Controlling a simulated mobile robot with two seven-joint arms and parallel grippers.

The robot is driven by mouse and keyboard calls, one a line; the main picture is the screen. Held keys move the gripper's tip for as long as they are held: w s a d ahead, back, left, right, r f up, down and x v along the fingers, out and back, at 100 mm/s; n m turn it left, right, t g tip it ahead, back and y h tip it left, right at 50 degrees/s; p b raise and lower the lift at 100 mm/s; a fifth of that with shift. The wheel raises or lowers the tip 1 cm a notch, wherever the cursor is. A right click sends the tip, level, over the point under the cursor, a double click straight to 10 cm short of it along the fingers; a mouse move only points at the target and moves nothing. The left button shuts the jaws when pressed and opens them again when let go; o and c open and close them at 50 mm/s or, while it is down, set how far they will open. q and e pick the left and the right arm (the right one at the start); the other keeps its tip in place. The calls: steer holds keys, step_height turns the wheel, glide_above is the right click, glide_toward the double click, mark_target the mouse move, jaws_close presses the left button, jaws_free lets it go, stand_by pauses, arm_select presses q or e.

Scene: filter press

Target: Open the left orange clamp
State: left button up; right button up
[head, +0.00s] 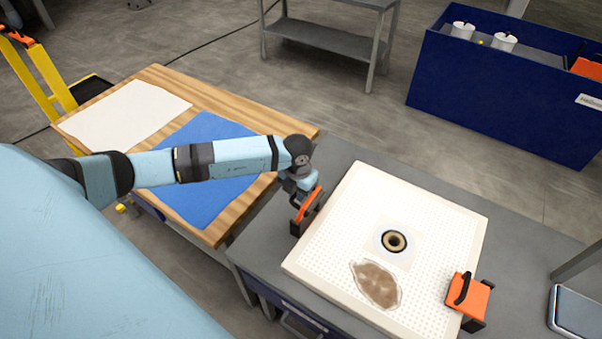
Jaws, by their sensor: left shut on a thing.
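The left orange clamp (306,208) stands at the left edge of the white perforated filter plate (340,235). My left gripper (303,192) reaches in from the left above it and is shut on this clamp; the fingertips are small and partly hidden by the wrist. The right orange clamp (470,296) sits at the plate's right edge with its black handle showing. My right gripper does not show.
The plate has a dark round port (394,241) and a brown stain (376,284). It lies on a grey table (262,252). A wooden table (290,122) with a white cloth (125,115) and a blue cloth (195,200) stands left. A blue bin (490,110) stands behind.

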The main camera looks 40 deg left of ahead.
arm_select(q)
steer(key=shift+a+f, duration=0.15)
steer(key=shift+a, duration=0.15)
steer(key=shift+s+a+f+b, duration=0.1)
steer(key=shift+a+f+b, duration=0.4)
steer(key=shift+a, duration=0.2)
steer(key=o, duration=0.7)
steer(key=shift+a, duration=0.1)
steer(key=shift+c, duration=0.2)
